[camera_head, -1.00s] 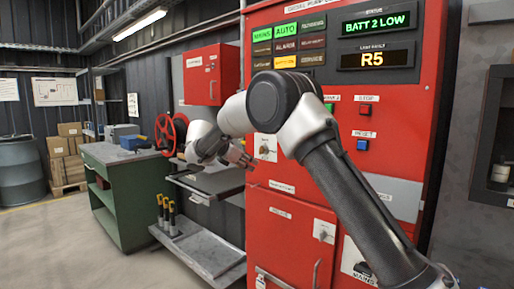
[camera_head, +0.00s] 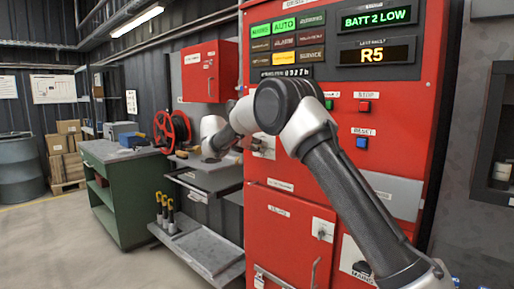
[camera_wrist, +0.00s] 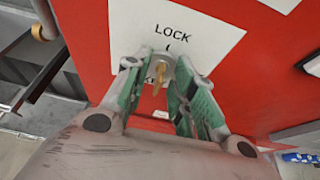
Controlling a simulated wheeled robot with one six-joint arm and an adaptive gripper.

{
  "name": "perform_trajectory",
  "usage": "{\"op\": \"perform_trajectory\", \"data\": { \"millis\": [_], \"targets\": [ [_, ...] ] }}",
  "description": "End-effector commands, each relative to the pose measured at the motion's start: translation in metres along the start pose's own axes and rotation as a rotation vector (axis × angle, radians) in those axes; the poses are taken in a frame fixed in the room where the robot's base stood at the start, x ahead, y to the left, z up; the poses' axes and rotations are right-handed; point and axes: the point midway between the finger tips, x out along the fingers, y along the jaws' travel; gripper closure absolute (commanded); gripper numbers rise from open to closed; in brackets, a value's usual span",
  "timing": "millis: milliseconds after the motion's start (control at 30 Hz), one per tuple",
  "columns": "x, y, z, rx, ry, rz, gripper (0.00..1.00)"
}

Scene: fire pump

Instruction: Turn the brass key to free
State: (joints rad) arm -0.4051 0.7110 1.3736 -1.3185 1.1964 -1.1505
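The brass key (camera_wrist: 159,76) stands in a round metal lock on a white plate (camera_wrist: 200,32) marked LOCK, on the red panel. My gripper (camera_wrist: 158,72) is open in the wrist view, with one green finger on each side of the key. The fingertips are close to the plate, and small gaps seem to show between them and the key. The key's lower end points down between the fingers. In the head view the plate (camera_head: 264,146) is partly covered by my arm, and the key cannot be made out there.

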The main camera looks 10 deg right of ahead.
Motion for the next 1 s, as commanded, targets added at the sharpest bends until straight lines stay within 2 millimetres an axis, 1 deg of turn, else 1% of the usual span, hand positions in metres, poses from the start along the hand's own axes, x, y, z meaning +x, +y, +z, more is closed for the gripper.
{"op": "perform_trajectory", "data": {
  "millis": [200, 233, 367, 733, 1000],
  "targets": [
    [0.0007, 0.0002, -0.0001, 0.001, 0.0, 0.001, 0.74],
    [0.0007, 0.0002, -0.0001, 0.001, 0.0, 0.0, 0.76],
    [0.0006, 0.0002, -0.0002, 0.001, 0.0, 0.0, 1.0],
    [0.0003, -0.0001, 0.0001, 0.014, 0.001, 0.006, 1.0],
    [0.0003, -0.0023, -0.0001, 0.122, 0.001, 0.05, 1.0]
  ]
}}
